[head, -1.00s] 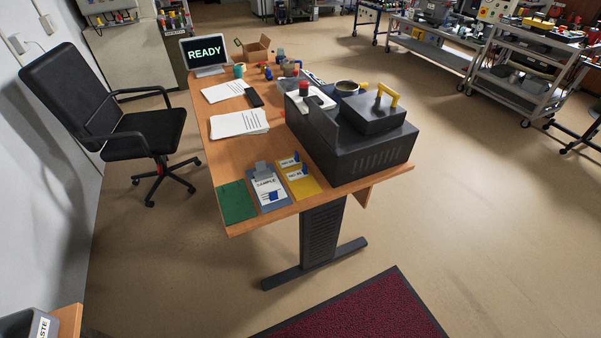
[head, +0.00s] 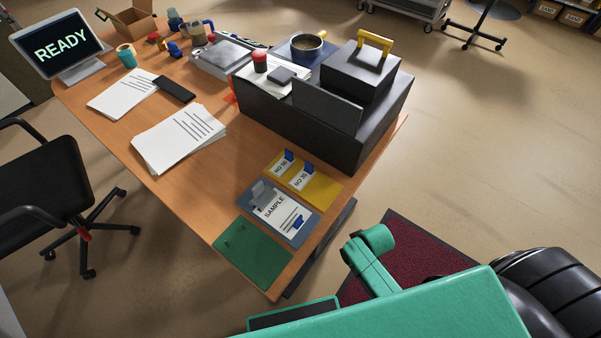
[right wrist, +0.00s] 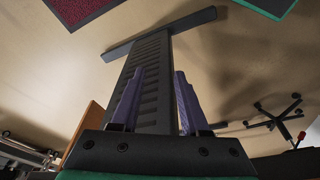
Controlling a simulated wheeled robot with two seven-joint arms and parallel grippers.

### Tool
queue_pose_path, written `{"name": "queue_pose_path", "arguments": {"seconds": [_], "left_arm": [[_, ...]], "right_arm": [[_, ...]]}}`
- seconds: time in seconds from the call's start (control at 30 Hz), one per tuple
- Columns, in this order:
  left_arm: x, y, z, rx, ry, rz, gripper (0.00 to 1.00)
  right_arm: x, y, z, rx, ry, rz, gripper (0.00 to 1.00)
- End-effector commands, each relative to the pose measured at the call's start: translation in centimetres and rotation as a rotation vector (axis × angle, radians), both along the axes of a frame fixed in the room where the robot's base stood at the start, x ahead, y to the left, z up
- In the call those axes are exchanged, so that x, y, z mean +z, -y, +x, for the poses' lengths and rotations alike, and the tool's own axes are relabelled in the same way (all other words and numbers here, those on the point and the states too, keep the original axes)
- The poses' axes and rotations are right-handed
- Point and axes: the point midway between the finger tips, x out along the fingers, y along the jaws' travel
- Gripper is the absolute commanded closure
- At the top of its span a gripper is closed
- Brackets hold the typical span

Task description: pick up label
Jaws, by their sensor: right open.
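A white SAMPLE label (head: 282,212) with a blue tab lies on a blue-grey pad (head: 303,236) at the desk's near corner; a grey clip is at its upper left end. Two smaller white labels, one (head: 280,168) and another (head: 301,180), each with a blue tab, lie on a yellow pad (head: 323,191) beside it. My right gripper (right wrist: 158,75) shows in the right wrist view with its purple fingers apart and nothing between them. A dark desk leg stands beyond the fingers. In the head view only my green arm parts show. My left gripper is out of view.
A green pad (head: 253,254) lies at the desk corner. A large dark machine (head: 300,118) with a yellow handle stands behind the yellow pad. Paper stacks (head: 180,138) and a READY monitor (head: 62,44) are farther left. An office chair (head: 50,190) stands at left.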

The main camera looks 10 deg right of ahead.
Motion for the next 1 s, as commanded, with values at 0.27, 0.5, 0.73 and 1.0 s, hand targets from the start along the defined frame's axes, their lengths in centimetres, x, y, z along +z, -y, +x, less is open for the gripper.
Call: {"name": "queue_pose_path", "arguments": {"seconds": [0.27,0.5,0.73,1.0], "left_arm": [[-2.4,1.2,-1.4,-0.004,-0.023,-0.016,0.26],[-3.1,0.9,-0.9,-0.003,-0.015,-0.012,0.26],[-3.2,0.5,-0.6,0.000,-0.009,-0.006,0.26],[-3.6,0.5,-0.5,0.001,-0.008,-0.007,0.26]], "right_arm": [[9.5,-1.1,3.6,0.017,0.065,0.020,0.55],[16.8,-3.4,7.2,0.119,0.133,0.068,0.55],[20.9,-6.3,13.4,0.308,0.175,0.120,0.55],[27.4,-5.7,18.7,0.478,0.157,0.093,0.55]]}}
